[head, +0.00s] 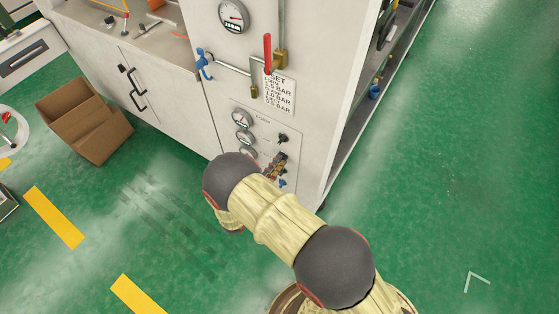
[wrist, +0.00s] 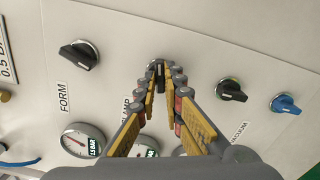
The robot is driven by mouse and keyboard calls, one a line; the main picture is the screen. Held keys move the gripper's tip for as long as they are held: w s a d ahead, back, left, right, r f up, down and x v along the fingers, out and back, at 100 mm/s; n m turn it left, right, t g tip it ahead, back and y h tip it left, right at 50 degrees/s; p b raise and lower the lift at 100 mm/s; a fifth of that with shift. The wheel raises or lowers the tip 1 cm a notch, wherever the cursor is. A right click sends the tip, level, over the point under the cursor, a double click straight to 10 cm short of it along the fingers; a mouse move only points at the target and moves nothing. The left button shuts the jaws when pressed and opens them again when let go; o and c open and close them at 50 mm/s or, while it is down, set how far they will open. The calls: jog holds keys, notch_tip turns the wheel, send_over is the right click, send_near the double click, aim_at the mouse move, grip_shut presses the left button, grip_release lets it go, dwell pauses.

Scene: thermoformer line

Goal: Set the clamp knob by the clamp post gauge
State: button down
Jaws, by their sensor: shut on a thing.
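In the wrist view my gripper (wrist: 162,78) is shut on the black clamp knob (wrist: 155,67), the one between two other black knobs. In the head view my gripper (head: 278,165) reaches the panel on the cabinet's front. The middle small gauge (head: 245,137) shows beside it, too small to read.
The form knob (wrist: 78,55), vacuum knob (wrist: 231,90) and blue knob (wrist: 285,104) flank the fingers. A form gauge (wrist: 83,140) sits lower left. Above the panel are a setting sign (head: 280,93), a red lever (head: 267,52) and a large gauge (head: 233,16).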

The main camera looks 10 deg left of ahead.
jog(key=m+b, duration=0.2)
jog(key=m, duration=0.2)
jog(key=shift+m, duration=0.4)
jog(key=m, duration=0.4)
jog(key=shift+m, duration=0.4)
jog(key=shift+m, duration=1.1)
jog(key=c, duration=1.8)
grip_release()
jog(key=shift+c, duration=0.2)
